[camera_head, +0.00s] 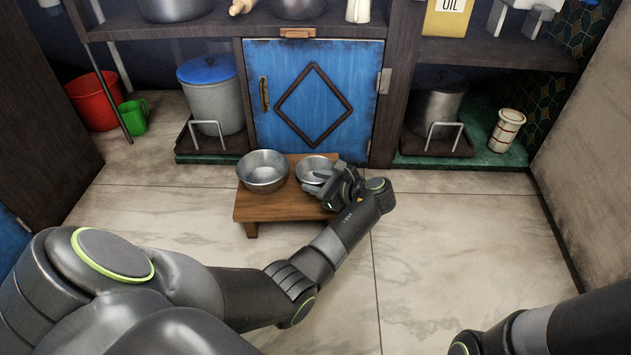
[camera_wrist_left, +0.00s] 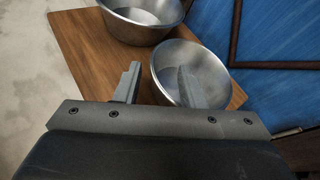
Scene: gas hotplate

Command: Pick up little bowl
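The little bowl (camera_head: 312,166) is a round metal bowl, standing upright on the right part of a low wooden stool (camera_head: 272,208). My left gripper (camera_head: 313,184) is at its near right side and hides part of it. In the left wrist view the little bowl (camera_wrist_left: 205,66) lies under the fingers. The left gripper (camera_wrist_left: 157,84) is open there, one finger over the bowl's inside and the other outside its rim, above the wood. I cannot tell if either finger touches the bowl. My right gripper is out of view; only part of that arm shows at bottom right.
A larger metal bowl (camera_head: 262,172) stands close to the left of the little bowl. A blue cabinet door (camera_head: 330,105) rises behind the stool. A lidded pot (camera_head: 213,98) is at the back left. The tiled floor (camera_head: 450,245) to the right is clear.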

